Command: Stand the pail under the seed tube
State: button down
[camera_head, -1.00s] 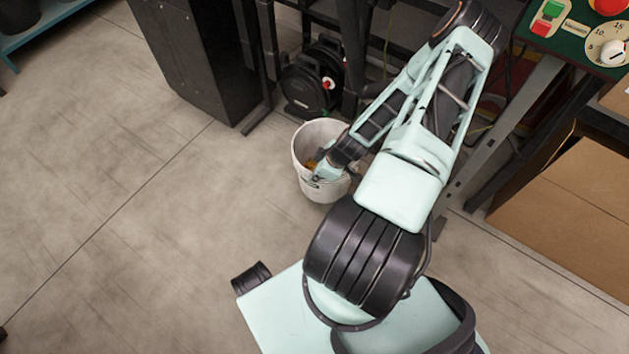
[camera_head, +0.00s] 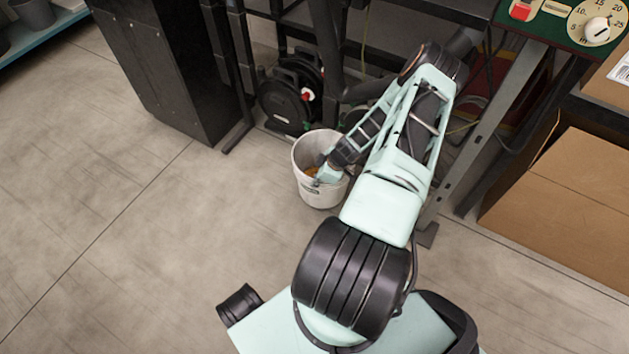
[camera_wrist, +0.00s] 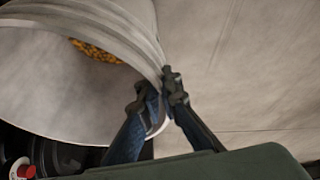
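A white pail (camera_head: 319,194) with orange-yellow seed (camera_wrist: 95,50) in its bottom appears upright in the head view, beside the dark frame legs. I cannot tell whether its base touches the floor. My gripper (camera_head: 322,174) is at the pail's near right rim in that view. In the wrist view, my gripper (camera_wrist: 160,88) has one finger inside the pail (camera_wrist: 45,95) and one outside, closed on the wall at the rim. I cannot make out the seed tube; my arm covers part of the machine.
A black cable reel (camera_head: 291,95) stands behind the pail, left of it. A black cabinet (camera_head: 165,70) is further left. Cardboard boxes (camera_head: 570,205) and a green control panel with a dial (camera_head: 597,30) are at right. The floor on the left is clear.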

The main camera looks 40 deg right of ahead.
jog(key=shift+f, duration=0.8)
jog(key=c, duration=2.2)
grip_release()
jog(key=shift+o, duration=0.2)
jog(key=p+v, duration=0.4)
jog(key=v, duration=0.8)
